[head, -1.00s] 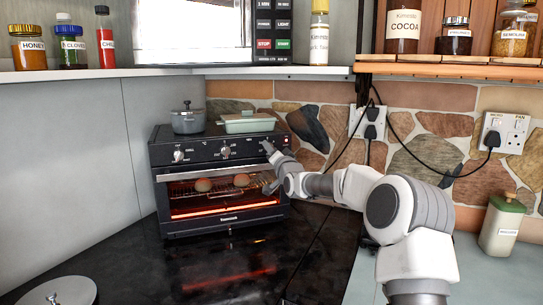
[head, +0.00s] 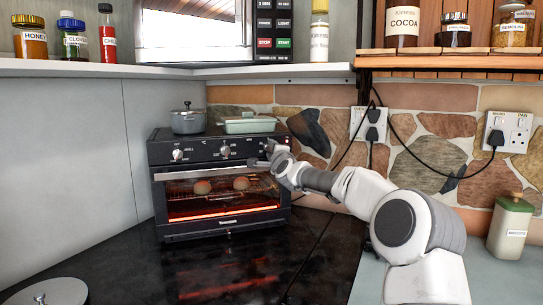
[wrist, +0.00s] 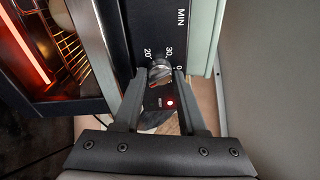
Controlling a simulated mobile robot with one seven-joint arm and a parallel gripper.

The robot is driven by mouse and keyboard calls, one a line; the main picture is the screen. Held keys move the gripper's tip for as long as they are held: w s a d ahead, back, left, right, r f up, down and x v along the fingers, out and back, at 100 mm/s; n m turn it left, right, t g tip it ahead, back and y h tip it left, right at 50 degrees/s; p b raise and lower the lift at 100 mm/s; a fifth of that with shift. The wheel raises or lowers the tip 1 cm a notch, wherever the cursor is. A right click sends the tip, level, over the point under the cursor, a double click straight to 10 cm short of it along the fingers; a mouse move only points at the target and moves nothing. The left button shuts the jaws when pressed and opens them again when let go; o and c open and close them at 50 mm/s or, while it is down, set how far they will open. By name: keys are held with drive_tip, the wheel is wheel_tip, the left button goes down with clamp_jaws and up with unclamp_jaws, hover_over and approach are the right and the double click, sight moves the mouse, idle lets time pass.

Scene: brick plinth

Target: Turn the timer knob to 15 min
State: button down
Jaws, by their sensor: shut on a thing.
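The timer knob (wrist: 160,67) is a small silvery knob on the black oven panel, seen in the wrist view between my fingertips. My gripper (wrist: 160,76) is shut on it, with one finger on each side. The printed marks 20, 30, 0 and MIN show around and above the knob. I cannot clearly tell where its pointer stands. In the head view, my gripper (head: 262,161) is at the right end of the front panel of the toaster oven (head: 222,228) and mostly hides the knob.
Two other knobs, left (head: 178,154) and middle (head: 225,151), are on the panel. A grey pot (head: 188,122) and a pale green dish (head: 250,125) stand on the oven. A red light (wrist: 169,103) glows by my fingers. The dark counter before the oven is clear.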

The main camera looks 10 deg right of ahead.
drive_tip(key=m, duration=0.5)
drive_tip(key=shift+g+b, duration=0.3)
drive_tip(key=shift+b, duration=0.05)
idle(0.3)
drive_tip(key=c, duration=0.5)
unclamp_jaws()
drive_tip(key=s+d+b, duration=0.1)
drive_tip(key=s+b, duration=0.5)
drive_tip(key=s, duration=1.1)
drive_tip(key=shift+s+d, duration=0.15)
